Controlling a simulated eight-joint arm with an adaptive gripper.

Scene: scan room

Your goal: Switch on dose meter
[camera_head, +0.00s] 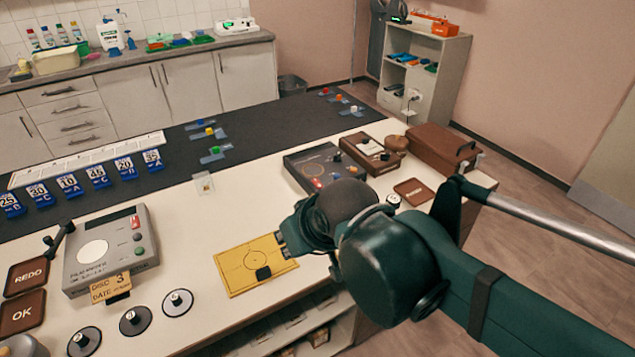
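No label reading "dose meter" is legible, so I cannot tell for sure which device it is. A dark box with a dial face and coloured buttons (305,172) sits on the table beyond my arm; its near right corner is close to my arm's outline. A brown box with black knobs (368,152) stands to its right. A grey device with a white disc and red and green buttons (112,262) stands at the left. My gripper (289,240) is over the right edge of a yellow plate (236,276); my arm hides most of it, and its opening is unclear.
REDO (25,277) and OK (22,312) plates lie at the left. Several knobbed discs (137,321) line the front edge. Numbered blue stands (69,186) are at the back left. A brown case (443,149) is at the far right. The white table between the grey device and yellow plate is clear.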

